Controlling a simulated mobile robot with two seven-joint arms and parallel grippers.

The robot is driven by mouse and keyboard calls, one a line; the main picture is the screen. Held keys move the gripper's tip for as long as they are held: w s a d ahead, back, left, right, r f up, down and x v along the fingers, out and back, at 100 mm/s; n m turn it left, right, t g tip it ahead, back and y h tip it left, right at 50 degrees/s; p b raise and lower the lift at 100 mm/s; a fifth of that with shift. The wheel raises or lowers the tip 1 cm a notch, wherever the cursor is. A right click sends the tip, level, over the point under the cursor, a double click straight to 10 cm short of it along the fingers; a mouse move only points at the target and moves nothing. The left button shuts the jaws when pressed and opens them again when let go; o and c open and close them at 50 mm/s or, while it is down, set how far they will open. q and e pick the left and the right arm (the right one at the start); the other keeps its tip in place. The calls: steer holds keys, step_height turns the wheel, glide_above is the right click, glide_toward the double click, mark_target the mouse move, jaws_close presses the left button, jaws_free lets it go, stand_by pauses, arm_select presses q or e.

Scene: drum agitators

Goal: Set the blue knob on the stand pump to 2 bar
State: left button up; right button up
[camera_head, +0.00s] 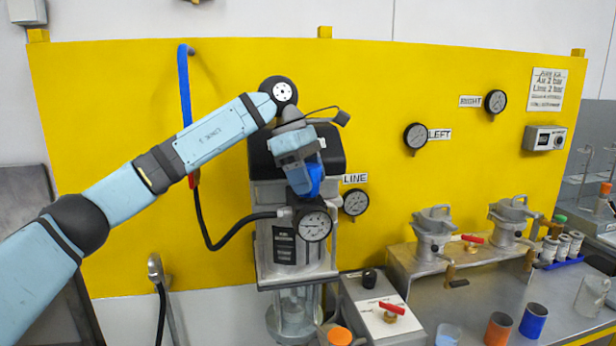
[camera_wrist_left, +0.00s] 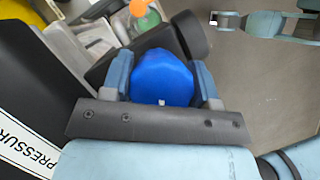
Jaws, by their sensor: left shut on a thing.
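The stand pump (camera_head: 297,240) stands in front of the yellow panel, with a black top and a grey body. Its blue knob (camera_head: 316,181) sits just above a round white-faced gauge (camera_head: 314,225). My left gripper (camera_head: 306,180) reaches down from above and is shut on the knob. In the left wrist view the blue knob (camera_wrist_left: 162,78) fills the space between the two fingers of my left gripper (camera_wrist_left: 162,85). The gauge needle is too small to read surely.
The LINE gauge (camera_head: 355,202), LEFT gauge (camera_head: 415,136) and RIGHT gauge (camera_head: 495,101) are on the yellow panel (camera_head: 120,110). A black hose (camera_head: 222,238) runs to the pump. A grey box with a red-handled valve (camera_head: 388,310) stands close at right.

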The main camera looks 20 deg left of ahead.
arm_select(q)
steer(key=o, duration=0.9)
steer(key=v, duration=1.3)
steer(key=shift+r, duration=0.45)
steer(key=shift+f, duration=0.1)
